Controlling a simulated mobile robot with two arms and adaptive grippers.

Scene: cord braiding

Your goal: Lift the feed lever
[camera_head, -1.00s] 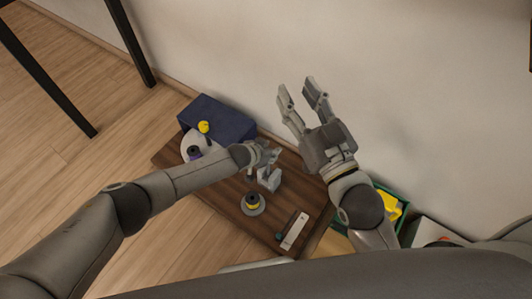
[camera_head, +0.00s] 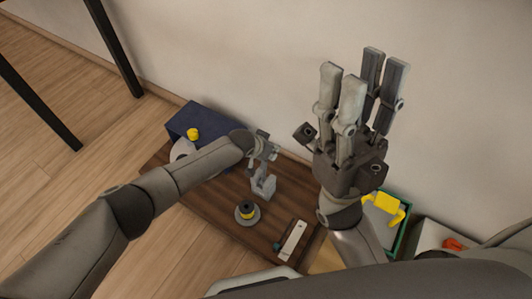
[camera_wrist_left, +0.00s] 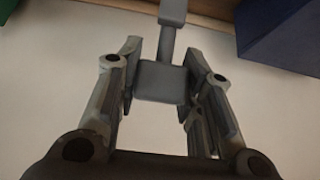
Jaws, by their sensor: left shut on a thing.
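My left gripper (camera_head: 263,147) reaches over the back of the brown board. In the left wrist view, its fingers (camera_wrist_left: 162,62) are shut on a grey block with a thin stem, which looks like the feed lever (camera_wrist_left: 161,82). The stem runs up to a second grey block at the top edge. In the head view a grey upright fixture (camera_head: 263,187) stands on the board just below the left gripper; the fingers and arm hide where lever and fixture meet. My right gripper (camera_head: 362,75) is raised in front of the wall, fingers pointing up, open and empty.
A green bin (camera_head: 404,235) with a yellow item stands at right.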

